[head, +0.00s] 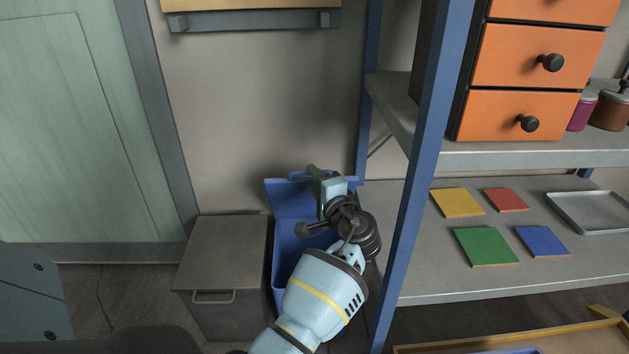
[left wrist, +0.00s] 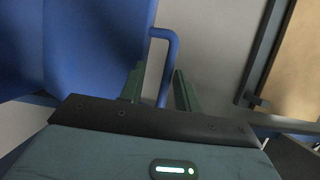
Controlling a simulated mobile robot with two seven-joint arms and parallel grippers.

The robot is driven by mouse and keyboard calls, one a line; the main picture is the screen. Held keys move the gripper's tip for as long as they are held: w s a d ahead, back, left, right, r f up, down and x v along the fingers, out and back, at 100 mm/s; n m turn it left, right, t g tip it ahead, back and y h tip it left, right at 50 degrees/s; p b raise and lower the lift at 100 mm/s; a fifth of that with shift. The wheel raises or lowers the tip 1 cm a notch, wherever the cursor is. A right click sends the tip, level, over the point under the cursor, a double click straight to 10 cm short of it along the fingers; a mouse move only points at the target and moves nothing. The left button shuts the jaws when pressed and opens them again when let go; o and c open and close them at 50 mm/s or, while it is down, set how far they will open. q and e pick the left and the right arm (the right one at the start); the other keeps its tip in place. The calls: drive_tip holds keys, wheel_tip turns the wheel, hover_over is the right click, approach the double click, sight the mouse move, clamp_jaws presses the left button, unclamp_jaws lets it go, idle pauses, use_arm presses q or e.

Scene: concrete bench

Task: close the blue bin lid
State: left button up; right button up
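The blue bin (head: 283,262) stands on the floor between the grey box and the shelf post. Its blue lid (head: 290,203) is open, standing up near the wall, and also fills the upper left of the left wrist view (left wrist: 95,45). A blue loop handle (left wrist: 172,50) sticks out from the lid's edge. My left gripper (head: 313,174) is at this handle. In the left wrist view its two green fingers (left wrist: 158,88) are apart, with part of the handle between them and gaps visible. My left forearm hides part of the bin. My right gripper is not in view.
A grey lidded box (head: 225,250) stands close left of the bin. A blue shelf post (head: 421,180) rises close on the right, with shelves holding coloured tiles, a tray (head: 590,212) and orange drawers (head: 530,58). The wall is close behind the lid.

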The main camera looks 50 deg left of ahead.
use_arm(q)
drive_tip(key=s+d+f, duration=0.2)
drive_tip(key=d, duration=0.6)
drive_tip(key=shift+s+d+f, duration=0.15)
drive_tip(key=shift+s+f, duration=0.1)
idle(0.7)
idle(0.4)
